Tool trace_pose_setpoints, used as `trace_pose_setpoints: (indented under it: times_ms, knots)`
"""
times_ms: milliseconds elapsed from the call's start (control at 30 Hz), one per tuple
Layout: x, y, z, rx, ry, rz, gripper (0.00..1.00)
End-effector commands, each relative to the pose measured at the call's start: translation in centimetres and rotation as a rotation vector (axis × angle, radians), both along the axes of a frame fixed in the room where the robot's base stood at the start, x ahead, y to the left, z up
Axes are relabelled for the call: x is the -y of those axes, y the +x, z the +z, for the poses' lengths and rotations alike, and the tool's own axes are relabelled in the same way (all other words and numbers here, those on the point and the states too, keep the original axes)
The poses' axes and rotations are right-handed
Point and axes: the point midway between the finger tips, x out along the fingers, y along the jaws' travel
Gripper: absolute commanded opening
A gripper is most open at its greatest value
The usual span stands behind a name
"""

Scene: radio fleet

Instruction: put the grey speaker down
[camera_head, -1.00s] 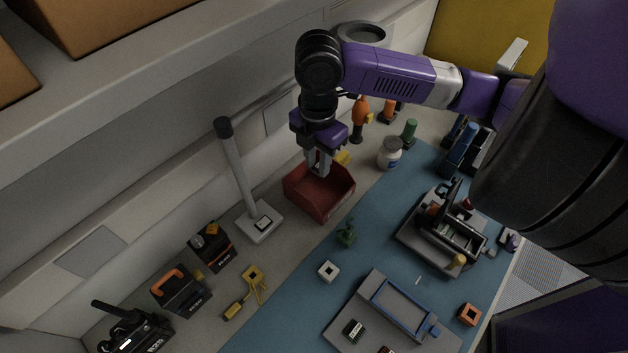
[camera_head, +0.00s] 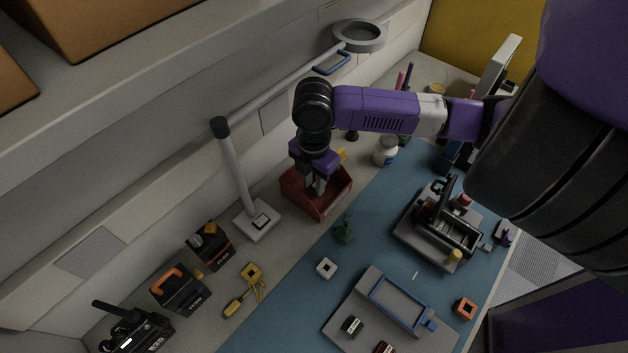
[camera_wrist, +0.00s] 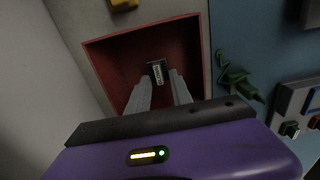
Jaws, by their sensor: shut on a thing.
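My gripper (camera_head: 318,188) points down into the red open bin (camera_head: 330,206) on the bench. In the wrist view its two fingers (camera_wrist: 160,88) are shut on a small dark grey piece with a pale printed label (camera_wrist: 157,70), which appears to be the grey speaker. The speaker is inside the outline of the bin (camera_wrist: 93,58), between the fingertips. I cannot tell whether it touches the bin floor. In the head view the speaker is hidden by the gripper and the bin wall.
A lamp-like grey post (camera_head: 232,170) stands left of the bin. The blue mat (camera_head: 300,300) holds a grey tray and an opened radio (camera_head: 440,225).

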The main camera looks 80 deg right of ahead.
Motion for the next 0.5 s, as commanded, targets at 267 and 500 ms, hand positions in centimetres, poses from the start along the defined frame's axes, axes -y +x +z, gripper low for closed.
trace_pose_setpoints:
  times_ms: [267, 500]
  knots:
    - [-0.01, -0.01, -0.92, 0.0, 0.0, 0.0, 0.0]
    - [-0.03, 0.01, -1.12, 0.0, 0.0, 0.0, 0.3]
